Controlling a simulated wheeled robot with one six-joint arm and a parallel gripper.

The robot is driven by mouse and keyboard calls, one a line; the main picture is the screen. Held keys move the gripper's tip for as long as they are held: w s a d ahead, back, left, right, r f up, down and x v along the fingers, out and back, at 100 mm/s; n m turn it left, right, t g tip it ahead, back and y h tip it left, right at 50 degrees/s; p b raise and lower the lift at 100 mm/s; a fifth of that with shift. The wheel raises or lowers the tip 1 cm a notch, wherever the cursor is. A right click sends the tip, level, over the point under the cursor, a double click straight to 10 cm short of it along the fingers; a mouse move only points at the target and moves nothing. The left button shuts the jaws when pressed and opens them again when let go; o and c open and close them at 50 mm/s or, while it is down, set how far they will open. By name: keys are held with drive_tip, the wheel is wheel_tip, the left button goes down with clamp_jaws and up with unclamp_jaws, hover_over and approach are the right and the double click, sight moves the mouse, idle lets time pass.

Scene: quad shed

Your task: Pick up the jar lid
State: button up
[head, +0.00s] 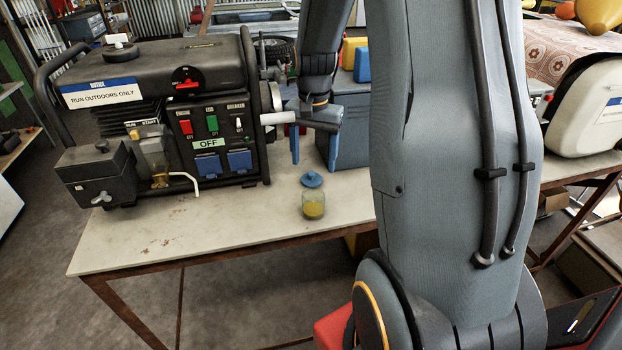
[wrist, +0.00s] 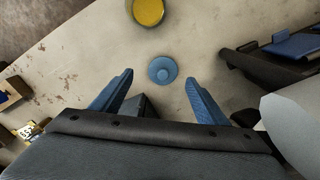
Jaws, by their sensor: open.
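The jar lid is a small round blue disc with a raised knob. In the head view the jar lid (head: 312,179) lies on the pale tabletop, just behind an open glass jar (head: 313,205) with yellow contents. In the wrist view the lid (wrist: 162,70) lies beyond the fingertips and about midway between them, with the jar (wrist: 148,12) farther off at the top edge. My gripper (head: 312,160) has blue fingers, spread apart and empty, above the table behind the lid. The fingers also show in the wrist view (wrist: 160,83). Nothing hides the lid.
A black generator (head: 165,120) stands on the workbench (head: 235,215) left of my gripper. A grey-blue box (head: 350,125) stands close behind and right of the fingers. The tabletop left of the jar is mostly clear, and the bench's front edge is near the jar.

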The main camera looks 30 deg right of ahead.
sight(312, 172)
drive_tip(key=shift+w+f+p, duration=0.2)
drive_tip(key=shift+f+p, duration=0.2)
drive_tip(key=shift+f, duration=1)
drive_tip(key=shift+w+f+p, duration=0.2)
drive_tip(key=shift+f+p, duration=0.15)
drive_tip(key=shift+f, duration=1.05)
drive_tip(key=c, duration=1.1)
